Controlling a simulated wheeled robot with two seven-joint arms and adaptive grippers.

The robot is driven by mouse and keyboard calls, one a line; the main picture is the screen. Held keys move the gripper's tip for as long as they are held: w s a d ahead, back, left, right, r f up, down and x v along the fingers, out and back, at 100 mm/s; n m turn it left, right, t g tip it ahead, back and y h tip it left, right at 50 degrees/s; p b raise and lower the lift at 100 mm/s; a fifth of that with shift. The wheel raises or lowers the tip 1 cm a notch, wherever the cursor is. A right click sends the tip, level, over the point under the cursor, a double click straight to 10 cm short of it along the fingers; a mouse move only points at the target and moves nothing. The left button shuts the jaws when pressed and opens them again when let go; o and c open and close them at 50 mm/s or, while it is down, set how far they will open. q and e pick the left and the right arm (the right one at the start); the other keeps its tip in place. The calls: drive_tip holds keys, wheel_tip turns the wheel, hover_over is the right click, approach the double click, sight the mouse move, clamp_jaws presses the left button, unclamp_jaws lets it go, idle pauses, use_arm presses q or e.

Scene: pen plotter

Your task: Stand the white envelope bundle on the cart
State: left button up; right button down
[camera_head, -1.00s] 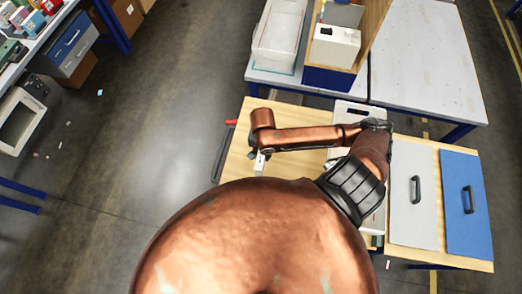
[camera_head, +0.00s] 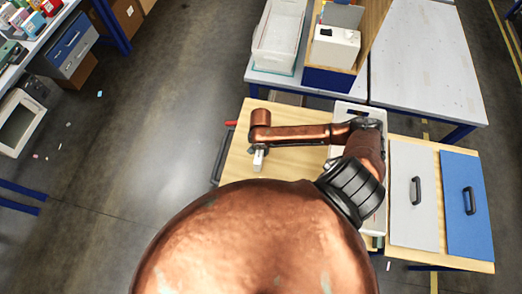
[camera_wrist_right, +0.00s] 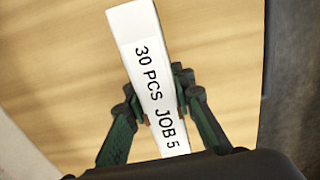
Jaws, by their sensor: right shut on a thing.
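The white envelope bundle (camera_wrist_right: 150,70) fills the middle of the right wrist view, with a label reading "30 PCS JOB 5". My right gripper (camera_wrist_right: 160,115) is shut on it, one dark finger on each side. In the head view the bundle (camera_head: 258,160) is a small white piece under the end of my right arm. It is over the pale wooden top of the cart (camera_head: 240,175). I cannot tell whether its lower end touches the wood. My left gripper is not in view.
A dark handle (camera_head: 222,152) with a red end runs along the cart's left edge. A white tray lies under my forearm. Grey (camera_head: 413,205) and blue (camera_head: 467,200) panels with handles lie to the right. Bare wood surrounds the bundle.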

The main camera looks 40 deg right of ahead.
drive_tip(key=shift+f, duration=0.1)
drive_tip(key=c, duration=1.7)
unclamp_jaws()
drive_tip(key=shift+o, duration=0.2)
wheel_tip(320, 180, up, 12)
drive_tip(key=shift+r+p, duration=0.15)
drive_tip(key=shift+p, duration=0.15)
